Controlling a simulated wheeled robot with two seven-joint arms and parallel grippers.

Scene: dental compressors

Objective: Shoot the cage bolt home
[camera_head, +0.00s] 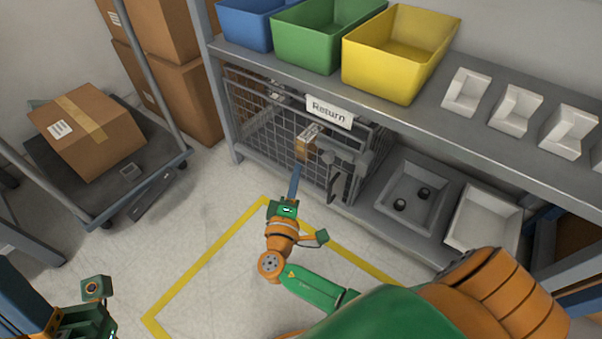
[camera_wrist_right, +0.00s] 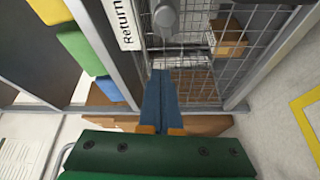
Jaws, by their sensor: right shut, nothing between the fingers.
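The wire cage (camera_head: 262,140) stands under the shelf, with a "Return" sign (camera_head: 329,111) above its mesh front. Grey rounded fittings (camera_head: 338,159) and a dark upright bar (camera_head: 335,187) are at the cage's right front; which part is the bolt I cannot tell. A grey rounded knob (camera_wrist_right: 165,17) shows ahead of my fingertips in the right wrist view. My right gripper (camera_head: 298,167) is shut and empty, its blue fingers pointing at the mesh front, left of the fittings. Contact is unclear. My left gripper's green and orange body (camera_head: 85,318) is at the lower left; its jaw state is unclear.
A small carton (camera_head: 306,146) shows at the cage. Blue, green and yellow bins (camera_head: 400,60) stand on the shelf above. Grey trays (camera_head: 412,193) lie right of the cage. A trolley with a box (camera_head: 86,128) stands left. The yellow-marked floor (camera_head: 215,280) is open.

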